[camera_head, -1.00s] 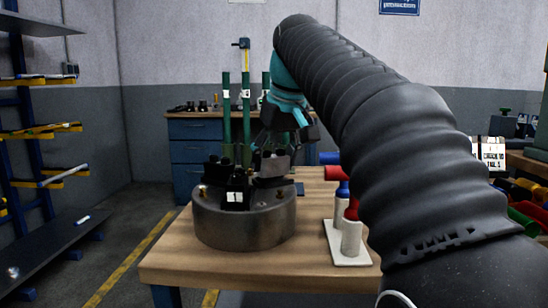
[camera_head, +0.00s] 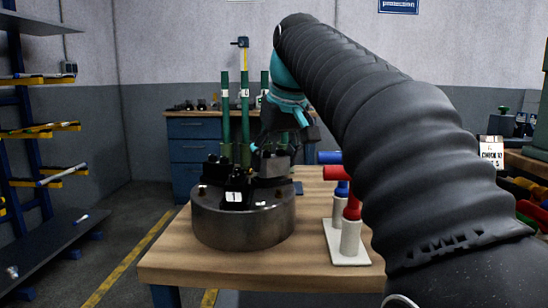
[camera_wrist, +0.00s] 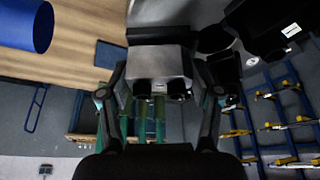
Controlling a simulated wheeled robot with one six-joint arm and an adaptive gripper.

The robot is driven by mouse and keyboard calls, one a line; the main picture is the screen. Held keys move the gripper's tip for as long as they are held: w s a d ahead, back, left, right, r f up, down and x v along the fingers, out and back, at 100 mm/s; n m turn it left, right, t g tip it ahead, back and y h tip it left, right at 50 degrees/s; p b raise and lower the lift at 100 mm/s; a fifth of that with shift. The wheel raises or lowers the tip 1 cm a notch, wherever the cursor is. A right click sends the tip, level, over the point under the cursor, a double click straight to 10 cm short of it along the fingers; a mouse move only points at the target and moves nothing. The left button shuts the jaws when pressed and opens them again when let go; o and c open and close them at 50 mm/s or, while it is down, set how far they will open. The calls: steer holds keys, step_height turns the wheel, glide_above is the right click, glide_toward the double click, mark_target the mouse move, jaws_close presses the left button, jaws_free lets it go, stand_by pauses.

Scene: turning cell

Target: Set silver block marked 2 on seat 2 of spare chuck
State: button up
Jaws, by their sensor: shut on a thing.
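My gripper (camera_head: 274,150) is over the right rear part of the round grey spare chuck (camera_head: 243,226). In the wrist view its two fingers (camera_wrist: 160,88) are shut on a silver-grey block (camera_wrist: 160,58) with two dark round holes in its near face. No number on it can be read. In the head view the block (camera_head: 270,166) looks dark and is just above or at the chuck's top; I cannot tell whether it touches. A black jaw marked 1 (camera_head: 236,184) stands at the chuck's front. Seat 2 is hidden.
The chuck stands on a wooden table (camera_head: 180,262). Right of it is a white stand (camera_head: 348,254) with red and blue-topped cylinders, close to my arm. Green posts (camera_head: 245,125) rise behind. A rack (camera_head: 35,130) is at the far left.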

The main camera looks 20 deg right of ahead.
steer(key=shift+f, duration=0.65)
stand_by(1.0)
steer(key=o, duration=1.4)
steer(key=v, duration=1.2)
